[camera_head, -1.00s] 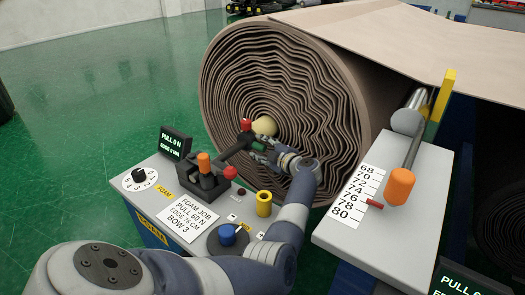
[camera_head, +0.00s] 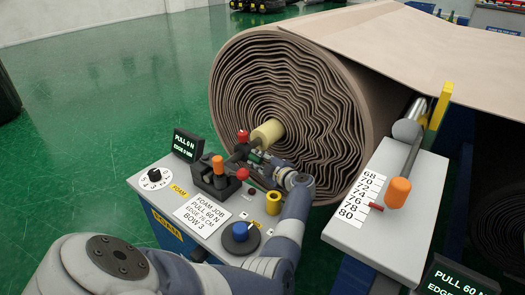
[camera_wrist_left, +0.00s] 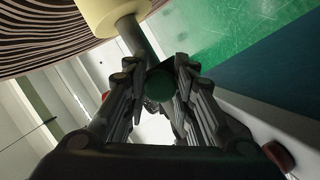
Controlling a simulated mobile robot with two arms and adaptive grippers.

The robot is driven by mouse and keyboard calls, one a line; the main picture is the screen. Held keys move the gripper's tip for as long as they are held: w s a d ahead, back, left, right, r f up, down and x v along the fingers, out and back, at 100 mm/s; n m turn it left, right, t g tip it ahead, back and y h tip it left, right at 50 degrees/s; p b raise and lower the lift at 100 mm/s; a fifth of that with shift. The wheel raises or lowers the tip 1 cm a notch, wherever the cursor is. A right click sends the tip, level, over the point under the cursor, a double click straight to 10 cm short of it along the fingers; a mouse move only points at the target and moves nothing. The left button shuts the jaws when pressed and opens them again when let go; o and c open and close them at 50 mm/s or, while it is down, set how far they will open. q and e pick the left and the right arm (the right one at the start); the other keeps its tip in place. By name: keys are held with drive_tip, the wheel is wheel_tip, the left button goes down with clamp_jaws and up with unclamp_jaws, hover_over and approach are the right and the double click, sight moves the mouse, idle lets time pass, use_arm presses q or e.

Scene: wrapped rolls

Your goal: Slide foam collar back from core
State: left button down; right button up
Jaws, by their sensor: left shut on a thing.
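A pale yellow cylinder (camera_head: 266,134), which looks like the foam collar, sticks out from the middle of the big beige roll (camera_head: 300,95). I cannot tell the core apart from it. In the left wrist view the cylinder (camera_wrist_left: 112,14) is at the top, with a dark grey bar (camera_wrist_left: 138,42) running from it toward my fingers. My left gripper (camera_head: 262,163) is just below the cylinder, over the console's far edge. In the left wrist view its fingers (camera_wrist_left: 161,88) are shut on a dark green round-ended handle (camera_wrist_left: 160,84). My right gripper is not in view.
The console (camera_head: 205,205) carries a lever block with an orange knob (camera_head: 218,165), red knobs (camera_head: 243,136), a blue knob (camera_head: 240,231) and a yellow cup (camera_head: 273,203). A scale ledge with an orange handle (camera_head: 398,190) stands right.

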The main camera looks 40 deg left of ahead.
use_arm(q)
drive_tip(key=shift+s, duration=0.2)
drive_tip(key=shift+w, duration=0.1)
drive_tip(key=c, duration=1.3)
unclamp_jaws()
drive_tip(key=shift+w, duration=0.1)
drive_tip(key=shift+c, duration=0.2)
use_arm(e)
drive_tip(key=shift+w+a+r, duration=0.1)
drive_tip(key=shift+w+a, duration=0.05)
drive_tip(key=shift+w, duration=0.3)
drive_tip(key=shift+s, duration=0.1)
